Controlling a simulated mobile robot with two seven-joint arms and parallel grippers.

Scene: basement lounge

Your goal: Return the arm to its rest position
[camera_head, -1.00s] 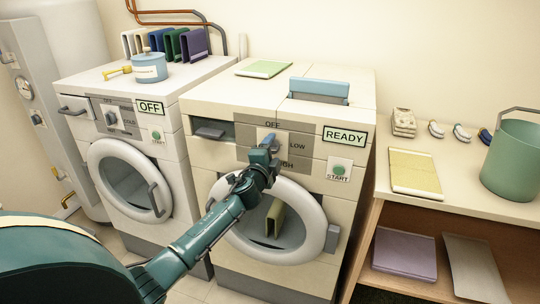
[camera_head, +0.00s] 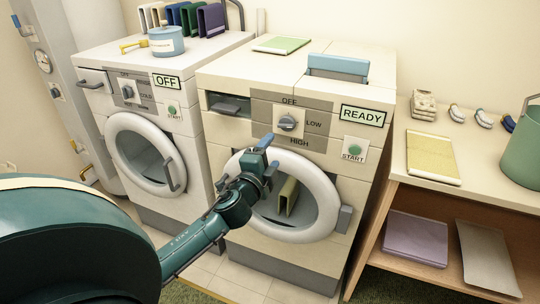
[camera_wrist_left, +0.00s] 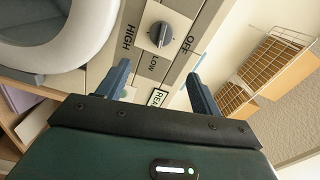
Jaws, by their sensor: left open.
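My left arm comes in from the lower left in the head view. Its gripper (camera_head: 265,158) is in front of the right machine (camera_head: 225,150), near the upper part of the round door ring (camera_head: 324,190) and below the dial (camera_head: 287,123). In the left wrist view the two blue fingers (camera_wrist_left: 158,88) are spread apart with nothing between them. The dial also shows in that view (camera_wrist_left: 160,34), beyond the fingers and apart from them. The display (camera_head: 362,115) reads READY. My right gripper is not in view.
The left machine (camera_head: 190,130) reads OFF, with a blue pot (camera_head: 166,42) on top. A folded olive cloth (camera_head: 288,196) shows inside the right machine's door. At right, a shelf table (camera_head: 480,180) holds a yellow cloth (camera_head: 431,157) and a green bucket (camera_head: 523,155).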

